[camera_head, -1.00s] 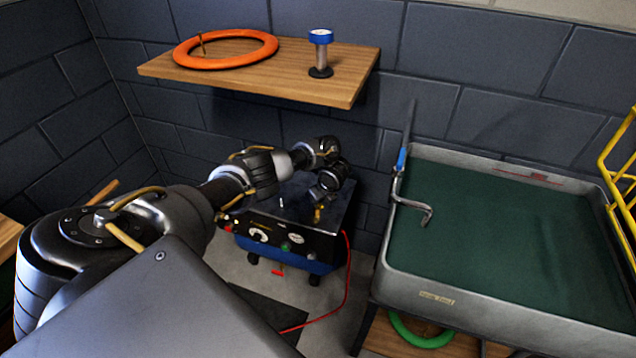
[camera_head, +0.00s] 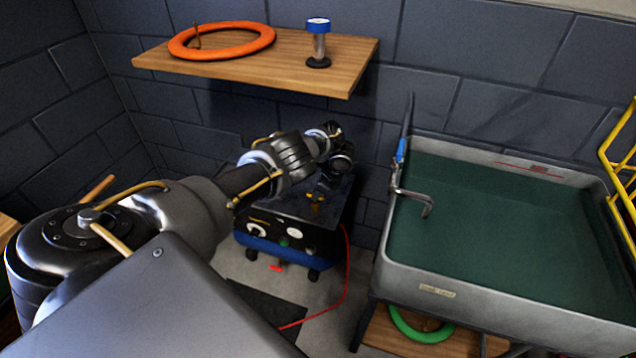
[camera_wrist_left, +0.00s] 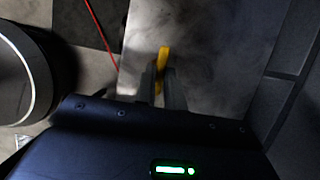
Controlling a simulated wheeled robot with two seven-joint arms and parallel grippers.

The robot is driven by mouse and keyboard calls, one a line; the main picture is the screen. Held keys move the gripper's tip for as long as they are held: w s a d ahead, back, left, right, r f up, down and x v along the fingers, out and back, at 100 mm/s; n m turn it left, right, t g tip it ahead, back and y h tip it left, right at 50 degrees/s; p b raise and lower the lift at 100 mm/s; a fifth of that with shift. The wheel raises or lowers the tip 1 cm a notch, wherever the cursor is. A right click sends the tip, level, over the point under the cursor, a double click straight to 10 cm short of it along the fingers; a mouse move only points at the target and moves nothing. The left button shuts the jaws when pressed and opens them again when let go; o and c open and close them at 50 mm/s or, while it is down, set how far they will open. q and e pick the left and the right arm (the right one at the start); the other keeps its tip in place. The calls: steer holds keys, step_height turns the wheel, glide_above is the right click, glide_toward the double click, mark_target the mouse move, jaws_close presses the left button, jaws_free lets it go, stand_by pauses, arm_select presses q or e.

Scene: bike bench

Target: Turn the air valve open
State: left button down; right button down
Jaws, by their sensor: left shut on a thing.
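The air compressor (camera_head: 292,238) is a dark box with a blue lower band, dials on its front and a flat grey top. Its yellow valve handle (camera_head: 315,199) stands on the top and also shows in the left wrist view (camera_wrist_left: 163,56). My left gripper (camera_wrist_left: 155,80) reaches down from above, its two fingers close together around the near part of the yellow handle. In the head view my left wrist hangs over the compressor top and the fingertips are hard to make out. My right gripper is out of view.
A wooden shelf (camera_head: 345,78) above holds an orange ring (camera_head: 222,53) and a blue-topped pedestal (camera_head: 318,45). A grey basin with green water (camera_head: 480,285) stands right of the compressor. A red hose (camera_head: 347,275) runs along the floor.

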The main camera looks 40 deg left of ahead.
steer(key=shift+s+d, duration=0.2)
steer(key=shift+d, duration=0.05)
arm_select(q)
steer(key=c, duration=1.5)
jaws_free()
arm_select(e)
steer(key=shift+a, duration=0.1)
